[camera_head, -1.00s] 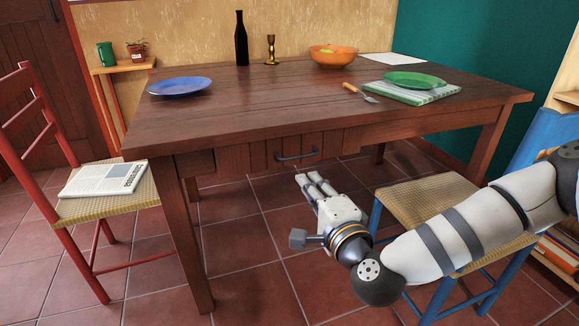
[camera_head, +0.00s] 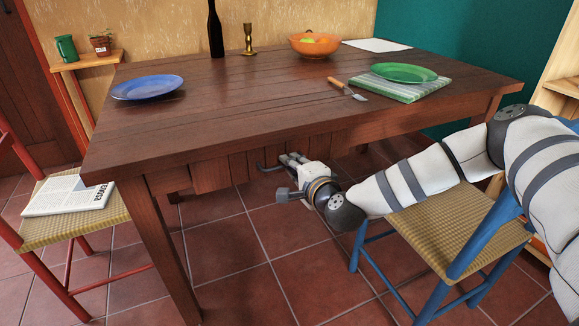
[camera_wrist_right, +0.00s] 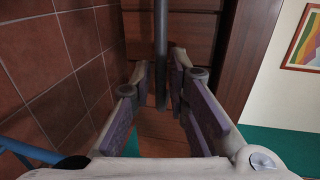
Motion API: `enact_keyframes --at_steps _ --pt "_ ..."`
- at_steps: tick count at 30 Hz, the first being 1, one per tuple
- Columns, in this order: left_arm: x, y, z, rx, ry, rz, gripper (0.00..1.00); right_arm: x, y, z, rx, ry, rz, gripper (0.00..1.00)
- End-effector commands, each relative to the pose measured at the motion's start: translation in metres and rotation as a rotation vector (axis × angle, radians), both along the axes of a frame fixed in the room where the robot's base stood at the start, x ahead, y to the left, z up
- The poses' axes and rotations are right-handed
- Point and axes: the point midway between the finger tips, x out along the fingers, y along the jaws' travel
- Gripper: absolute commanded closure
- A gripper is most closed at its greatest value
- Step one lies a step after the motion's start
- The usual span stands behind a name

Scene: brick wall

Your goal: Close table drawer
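The dark wooden table (camera_head: 240,105) has a drawer (camera_head: 238,168) with a plank front under its near edge. I cannot tell exactly how far out the drawer stands. A grey bar handle (camera_head: 267,169) is on its front, partly hidden by my right gripper (camera_head: 290,159). In the right wrist view the handle (camera_wrist_right: 161,50) runs upright between the two finger pairs of my right gripper (camera_wrist_right: 160,75). The fingers are apart, one pair on each side of the bar, with gaps visible. My left gripper is in neither view.
A blue chair with a woven seat (camera_head: 425,225) stands under my right arm. A red chair (camera_head: 75,215) with a newspaper (camera_head: 68,194) is at the left. A blue plate (camera_head: 147,87), bottle (camera_head: 215,30) and orange bowl (camera_head: 314,45) are on the tabletop. Floor before the drawer is clear.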

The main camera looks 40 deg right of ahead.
Motion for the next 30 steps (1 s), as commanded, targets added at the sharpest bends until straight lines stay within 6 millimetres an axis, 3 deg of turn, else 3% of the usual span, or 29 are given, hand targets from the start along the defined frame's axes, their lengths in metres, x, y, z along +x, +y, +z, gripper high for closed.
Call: enact_keyframes --at_steps 10,12,20,26,30 --pt "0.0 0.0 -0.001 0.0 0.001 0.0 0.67 0.008 -0.002 -0.001 0.0 -0.001 0.0 0.84" --pt "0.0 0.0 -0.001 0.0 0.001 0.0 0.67 0.008 -0.002 -0.001 0.0 -0.001 0.0 1.0" --pt "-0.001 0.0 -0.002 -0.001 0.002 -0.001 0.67 0.01 -0.002 -0.001 -0.001 -0.001 0.0 1.0" --pt "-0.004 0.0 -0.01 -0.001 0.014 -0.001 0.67 0.036 -0.009 -0.003 -0.003 -0.001 0.001 1.0" --pt "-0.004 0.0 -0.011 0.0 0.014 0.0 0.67 0.042 -0.01 -0.001 -0.001 -0.002 0.0 1.0"
